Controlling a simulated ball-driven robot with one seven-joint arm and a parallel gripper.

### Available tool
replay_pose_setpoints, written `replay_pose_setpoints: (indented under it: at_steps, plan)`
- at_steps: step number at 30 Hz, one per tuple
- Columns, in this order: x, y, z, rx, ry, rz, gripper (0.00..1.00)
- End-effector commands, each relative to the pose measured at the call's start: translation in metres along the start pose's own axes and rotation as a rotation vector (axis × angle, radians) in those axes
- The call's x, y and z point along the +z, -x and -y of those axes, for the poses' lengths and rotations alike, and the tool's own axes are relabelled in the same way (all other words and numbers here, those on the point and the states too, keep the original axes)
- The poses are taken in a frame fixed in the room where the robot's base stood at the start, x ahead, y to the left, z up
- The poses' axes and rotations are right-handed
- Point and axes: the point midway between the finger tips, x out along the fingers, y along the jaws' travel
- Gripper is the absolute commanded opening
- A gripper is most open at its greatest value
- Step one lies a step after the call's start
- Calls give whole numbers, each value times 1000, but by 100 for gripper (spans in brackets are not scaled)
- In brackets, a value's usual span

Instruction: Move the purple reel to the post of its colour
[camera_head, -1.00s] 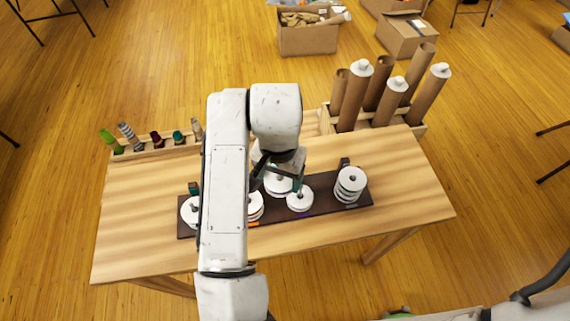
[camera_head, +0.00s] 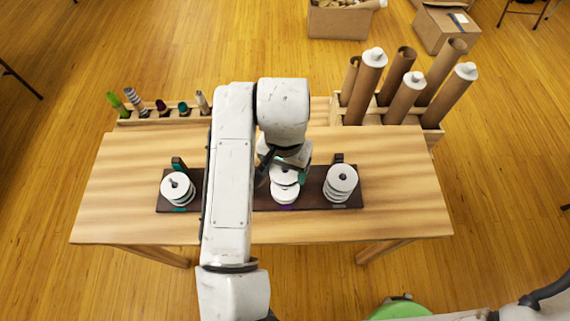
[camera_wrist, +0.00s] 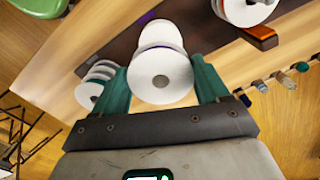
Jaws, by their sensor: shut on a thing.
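My gripper (camera_wrist: 160,70) has its teal fingers closed on a white-flanged reel (camera_wrist: 163,82), with a faint purple tinge at its far edge. In the head view my gripper (camera_head: 284,172) holds this reel (camera_head: 286,177) over the part of the dark rack (camera_head: 315,200) with a purple label (camera_head: 287,208). A white reel stack (camera_head: 285,195) stands there, just below the held reel. I cannot tell whether they touch. The post there is hidden by the reels.
Reels stand by the teal label (camera_head: 180,209) and the grey label (camera_head: 339,206). The orange label (camera_wrist: 263,36) shows in the wrist view; my arm hides it in the head view. Tall cardboard tubes (camera_head: 408,98) stand at the back right. The front of the table (camera_head: 390,220) is clear.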

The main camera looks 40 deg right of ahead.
Motion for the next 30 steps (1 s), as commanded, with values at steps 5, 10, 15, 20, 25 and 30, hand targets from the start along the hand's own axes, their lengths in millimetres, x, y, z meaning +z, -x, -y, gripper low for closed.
replay_pose_setpoints:
  at_steps: [5,10,15,20,25,30]
  plan:
    - [0,1,0,0,0,0,45]
    - [0,1,0,0,0,0,45]
    - [0,0,0,0,0,0,45]
    - [0,-6,0,0,0,0,45]
    - [0,-16,0,0,0,0,45]
    - [0,-25,0,0,0,0,45]
